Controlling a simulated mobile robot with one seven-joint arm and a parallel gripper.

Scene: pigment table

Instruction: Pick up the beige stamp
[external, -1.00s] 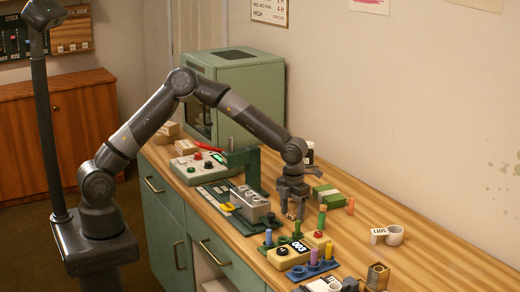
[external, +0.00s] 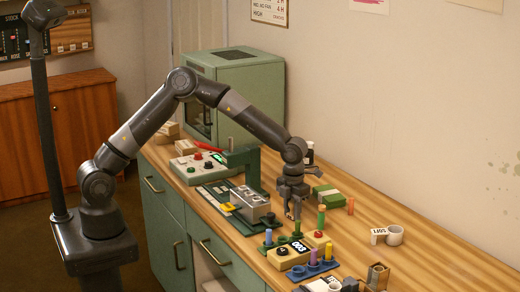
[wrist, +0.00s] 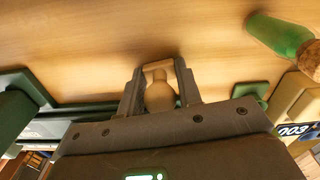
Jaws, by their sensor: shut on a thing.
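The beige stamp (wrist: 160,96) shows in the wrist view between the two fingers of my gripper (wrist: 160,84). It has a rounded body, and a paler tan part shows at its far end. My gripper is shut on it, with a dark finger on each side. The stamp's lower part is hidden behind the gripper body. In the external view my gripper (external: 293,212) points down over the wooden worktop, right of the grey metal block. The stamp is too small to make out clearly there.
A dark green stand (external: 243,165) with the grey block (external: 250,203) is close on the left. A beige 003 device (external: 291,254) and several coloured cylinders are in front. A green box (external: 327,193) is to the right. The worktop beyond the white mug (external: 394,235) is clear.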

